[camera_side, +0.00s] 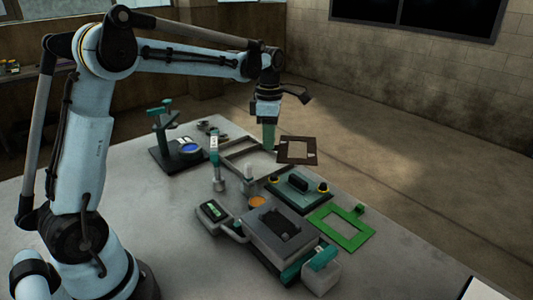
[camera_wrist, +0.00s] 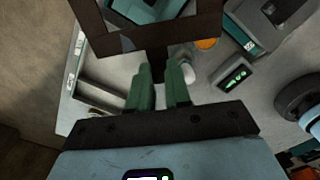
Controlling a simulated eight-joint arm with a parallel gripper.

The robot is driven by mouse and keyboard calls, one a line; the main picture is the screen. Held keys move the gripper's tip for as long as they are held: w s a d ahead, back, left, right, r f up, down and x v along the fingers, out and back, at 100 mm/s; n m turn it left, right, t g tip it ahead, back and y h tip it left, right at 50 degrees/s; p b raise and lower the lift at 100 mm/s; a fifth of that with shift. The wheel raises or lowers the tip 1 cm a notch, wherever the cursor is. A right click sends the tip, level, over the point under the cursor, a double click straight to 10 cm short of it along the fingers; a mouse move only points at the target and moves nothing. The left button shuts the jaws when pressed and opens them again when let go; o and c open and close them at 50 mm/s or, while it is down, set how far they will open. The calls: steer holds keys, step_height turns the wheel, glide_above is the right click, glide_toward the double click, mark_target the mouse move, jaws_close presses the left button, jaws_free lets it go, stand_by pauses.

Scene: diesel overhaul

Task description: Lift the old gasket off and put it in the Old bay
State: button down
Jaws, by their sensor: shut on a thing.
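My gripper (camera_side: 269,140) is shut on the tab of a dark brown, square frame-shaped gasket (camera_side: 283,158). It holds the gasket roughly level in the air, clear of the bench. In the wrist view, the green fingers of my gripper (camera_wrist: 161,85) pinch the tab, and the gasket (camera_wrist: 208,25) spreads across the top of the picture. A grey open tray with raised walls (camera_side: 238,147) lies behind and left of the gasket in the side view. It also shows at the left of the wrist view (camera_wrist: 97,92). I cannot read its bay labels.
A bright green frame gasket (camera_side: 325,228) lies at the bench's right edge. A grey block (camera_side: 260,236), a teal cover with yellow knobs (camera_side: 287,190), a green-screened gauge (camera_side: 213,211) and an orange disc (camera_side: 257,202) stand nearby. A dark stand (camera_side: 163,135) is at the back left.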

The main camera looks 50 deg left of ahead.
steer(key=s+a+f+n, duration=0.1)
steer(key=a+f+n, duration=0.3)
steer(key=a+n, duration=0.6)
steer(key=shift+m, duration=0.4)
steer(key=shift+s+a+f, duration=0.1)
steer(key=shift+a+f, duration=0.1)
steer(key=shift+f, duration=1.3)
steer(key=shift+s+a+f, duration=0.1)
steer(key=shift+a+f, duration=0.05)
steer(key=shift+f, duration=1.35)
steer(key=c, duration=1)
jaws_free()
steer(key=shift+r, duration=3.05)
steer(key=shift+r, duration=0.1)
